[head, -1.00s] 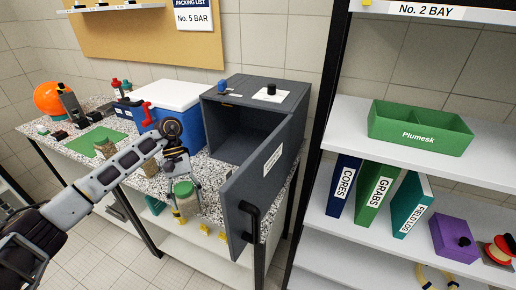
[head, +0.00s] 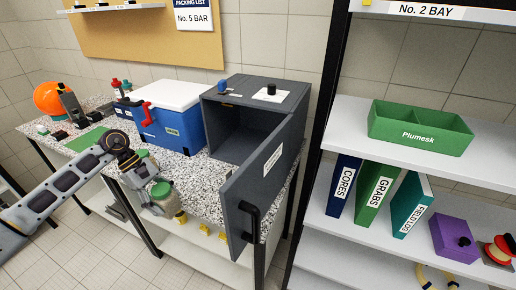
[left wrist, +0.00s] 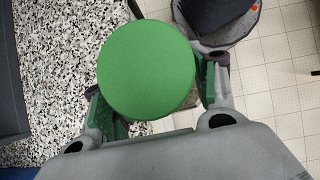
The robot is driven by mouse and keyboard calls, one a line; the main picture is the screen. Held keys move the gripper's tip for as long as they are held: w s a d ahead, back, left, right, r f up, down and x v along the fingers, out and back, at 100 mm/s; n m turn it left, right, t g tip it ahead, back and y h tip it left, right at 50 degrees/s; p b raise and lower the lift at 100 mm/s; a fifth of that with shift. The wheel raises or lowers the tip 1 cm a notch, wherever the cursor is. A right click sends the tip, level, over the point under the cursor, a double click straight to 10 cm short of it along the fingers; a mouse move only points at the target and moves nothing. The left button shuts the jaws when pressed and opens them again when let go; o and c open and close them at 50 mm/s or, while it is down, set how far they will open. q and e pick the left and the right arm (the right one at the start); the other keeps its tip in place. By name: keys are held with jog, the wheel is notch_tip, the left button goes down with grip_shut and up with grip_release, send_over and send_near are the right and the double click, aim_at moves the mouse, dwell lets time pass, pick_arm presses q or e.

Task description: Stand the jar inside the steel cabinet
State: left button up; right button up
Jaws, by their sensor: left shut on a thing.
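A jar with a green lid (head: 161,189) and a clear body with pale brown contents is held in my left gripper (head: 165,203). In the left wrist view the round lid (left wrist: 147,70) lies between the two green-padded fingers, and the lid hides most of the body. The jar is upright or nearly so, at the bench's front edge. The dark grey steel cabinet (head: 217,103) stands on the bench to the right of the jar. Its door (head: 238,200) is swung open toward the front, and its visible interior looks empty. My right gripper is not in view.
A blue cooler with a white lid (head: 180,130) stands left of the cabinet. Speckled bench top (head: 190,165) is clear before the cooler. The open door juts out past the bench front.

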pick_arm(q)
jog(key=shift+s+a+n+t, duration=0.15)
jog(key=shift+a+n+t, duration=0.3)
jog(key=shift+n, duration=0.25)
jog(key=shift+s+a+n+t, duration=0.2)
jog(key=shift+a+n+t, duration=0.15)
jog(key=shift+a+n, duration=0.45)
jog(key=shift+n, duration=0.1)
jog(key=a+n+t, duration=0.1)
jog(key=a+n, duration=0.1)
jog(key=shift+s+r+n+t, duration=0.1)
jog(key=shift+s+n+t, duration=0.2)
jog(key=shift+n+t, duration=0.1)
jog(key=shift+a, duration=0.1)
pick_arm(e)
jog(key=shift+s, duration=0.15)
